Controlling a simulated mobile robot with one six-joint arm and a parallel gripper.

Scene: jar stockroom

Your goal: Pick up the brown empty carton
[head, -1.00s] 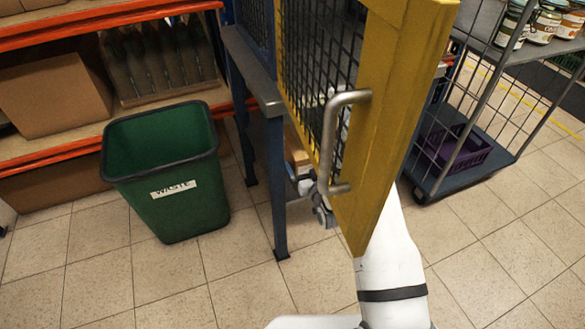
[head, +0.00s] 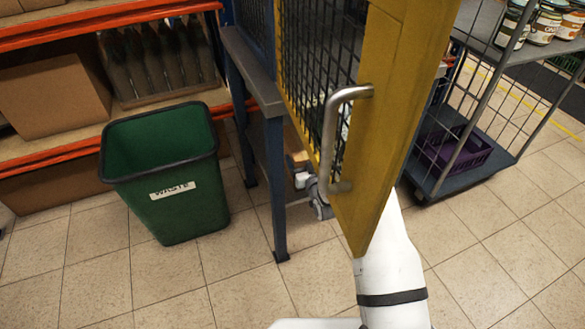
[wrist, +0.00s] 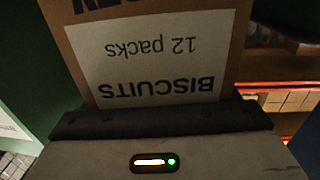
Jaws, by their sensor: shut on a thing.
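A brown carton (wrist: 228,45) with a white label reading "BISCUITS 12 packs", upside down in the wrist view, is held in my gripper (wrist: 150,112). The jaws are shut on it at the label's lower edge in that view. The carton's far end is cut off by the picture's top, and its inside does not show. In the head view, my gripper (head: 312,188) is mostly hidden behind the yellow mesh door. A small brown patch of the carton (head: 298,160) shows between the blue post and the door.
The yellow door (head: 393,120) with its metal handle stands in front of my arm. A green waste bin (head: 178,200) stands left of a blue-legged bench (head: 277,185). Orange shelves (head: 60,148) are behind. A wire trolley (head: 440,180) stands right. Floor in front is clear.

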